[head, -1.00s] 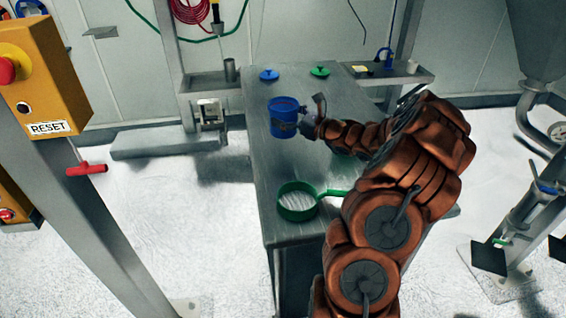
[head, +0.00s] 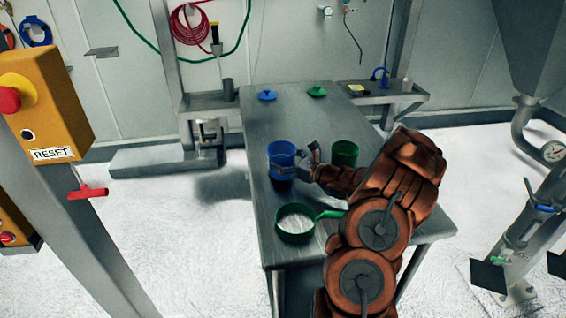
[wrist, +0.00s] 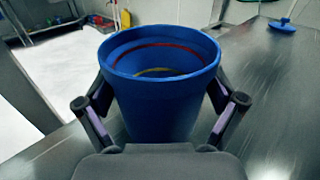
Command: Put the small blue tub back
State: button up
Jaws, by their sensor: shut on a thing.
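The small blue tub (head: 281,157) is upright and lidless at the left part of the steel table (head: 285,95). My gripper (head: 288,169) is shut around it from the right side. In the wrist view the blue tub (wrist: 160,75) stands between the two fingers, which press on its sides, with a red line and a yellow mark inside. I cannot tell whether its base touches the table. A blue lid (head: 267,96) lies at the far end of the table; it also shows in the wrist view (wrist: 283,26).
A green-rimmed sieve (head: 295,222) with a handle sits in front of the tub. A green tub (head: 345,153) stands to the right, close behind my arm. A green lid (head: 316,91) lies at the far end. The table's middle back is clear.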

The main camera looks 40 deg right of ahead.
jog(key=shift+f, duration=1)
jog(key=shift+f, duration=0.15)
jog(key=o, duration=1)
jog(key=shift+c, duration=0.2)
